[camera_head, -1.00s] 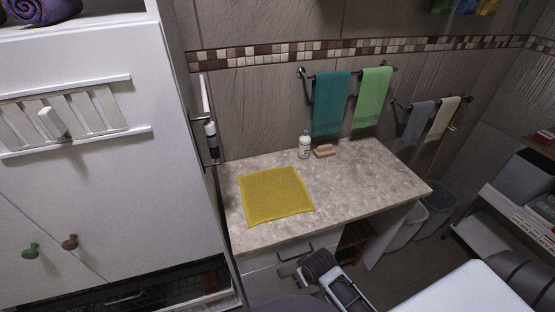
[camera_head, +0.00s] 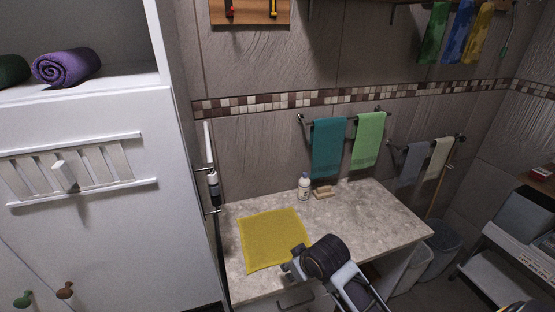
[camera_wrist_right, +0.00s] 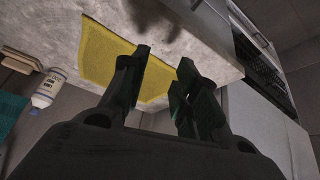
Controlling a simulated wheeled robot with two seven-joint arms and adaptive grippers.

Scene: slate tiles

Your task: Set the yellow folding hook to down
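I cannot make out the yellow folding hook for certain. A wooden board (camera_head: 250,14) on the wall at the top of the head view carries a small red fitting (camera_head: 230,10) and a small reddish-yellow fitting (camera_head: 273,9). The top edge cuts them off, so their position is unclear. My right gripper (camera_head: 288,268) is over the counter's front edge, far below the board. In the right wrist view its fingers (camera_wrist_right: 164,62) are apart, with nothing between them. My left gripper is out of view.
A yellow cloth (camera_head: 272,240) lies on the stone counter (camera_head: 365,215), with a bottle (camera_head: 304,186) and a wooden brush-like block (camera_head: 324,192) behind it. Towels (camera_head: 328,148) hang on wall rails. A white cabinet (camera_head: 110,235) stands at the left.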

